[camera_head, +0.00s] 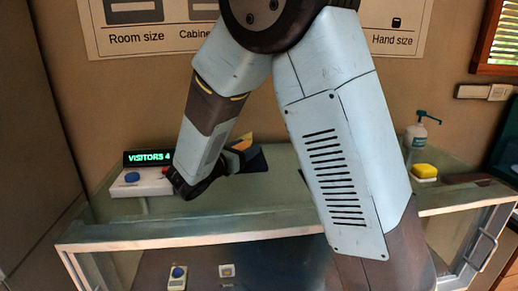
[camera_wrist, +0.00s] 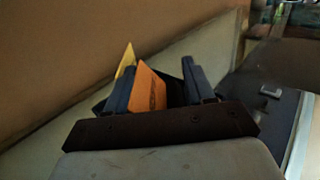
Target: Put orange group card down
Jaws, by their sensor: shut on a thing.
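The orange group card (camera_wrist: 150,88) stands between the two fingers of my gripper (camera_wrist: 158,78) in the wrist view. My gripper is shut on it. In the head view a small orange part of the card (camera_head: 242,146) shows at my gripper (camera_head: 252,157), above the glass-topped display case (camera_head: 170,240). A yellow piece (camera_wrist: 125,58) shows beside the left finger in the wrist view; I cannot tell whether it is held or stands behind. The card's lower part is hidden by my gripper, and I cannot tell whether it touches the case top.
A white box with a blue button (camera_head: 131,178) and a lit "VISITORS 4" sign (camera_head: 149,157) stand left of my gripper. A pump bottle (camera_head: 417,137) and a yellow block (camera_head: 425,171) stand at the right. Small devices (camera_head: 177,277) lie inside the case. My arm hides the middle.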

